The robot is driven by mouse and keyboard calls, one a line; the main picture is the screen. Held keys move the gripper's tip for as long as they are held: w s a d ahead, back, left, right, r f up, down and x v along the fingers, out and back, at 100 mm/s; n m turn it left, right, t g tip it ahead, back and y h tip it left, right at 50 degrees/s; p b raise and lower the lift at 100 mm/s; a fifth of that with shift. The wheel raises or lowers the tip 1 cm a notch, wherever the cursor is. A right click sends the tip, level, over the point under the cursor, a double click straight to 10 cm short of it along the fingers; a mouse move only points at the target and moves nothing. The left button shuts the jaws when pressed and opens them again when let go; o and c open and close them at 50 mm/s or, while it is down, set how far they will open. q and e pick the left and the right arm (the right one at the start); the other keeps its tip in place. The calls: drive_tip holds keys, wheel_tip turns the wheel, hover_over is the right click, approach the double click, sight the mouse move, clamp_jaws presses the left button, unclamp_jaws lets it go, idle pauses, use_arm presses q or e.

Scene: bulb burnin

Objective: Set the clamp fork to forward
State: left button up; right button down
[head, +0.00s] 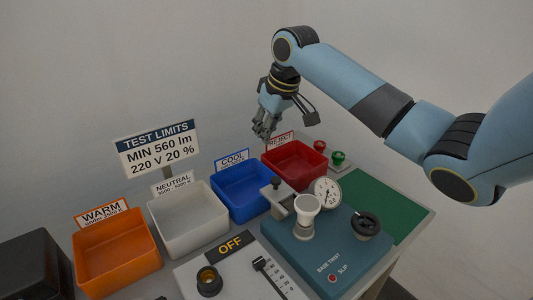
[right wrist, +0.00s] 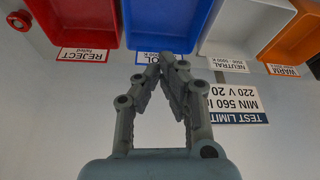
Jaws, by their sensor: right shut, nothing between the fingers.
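The teal tester block (head: 290,250) stands at the front right of the bench, marked BASE TWIST and SLIP. A grey metal bracket (head: 279,200), which looks like the clamp fork, stands at its back left edge; I cannot tell which way it is set. A white round-topped post (head: 306,208) stands beside it. My right gripper (head: 262,135) is shut and empty, in the air behind the blue and red bins, well apart from the block. Its closed fingers (right wrist: 172,62) show in the right wrist view, with no block in sight there. My left gripper is not in view.
Orange (head: 117,255), white (head: 190,225), blue (head: 243,193) and red (head: 297,168) bins line the back. A dial gauge (head: 327,192) and black knob (head: 365,224) rise from the block. A socket (head: 209,280) sits front left. A green mat (head: 385,205) is bare.

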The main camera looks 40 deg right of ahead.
sight(283, 192)
drive_tip(key=x, duration=1)
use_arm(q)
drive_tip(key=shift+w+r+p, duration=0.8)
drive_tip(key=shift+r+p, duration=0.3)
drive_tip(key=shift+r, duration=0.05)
use_arm(e)
drive_tip(key=s, duration=0.4)
drive_tip(key=shift+d+f, duration=0.1)
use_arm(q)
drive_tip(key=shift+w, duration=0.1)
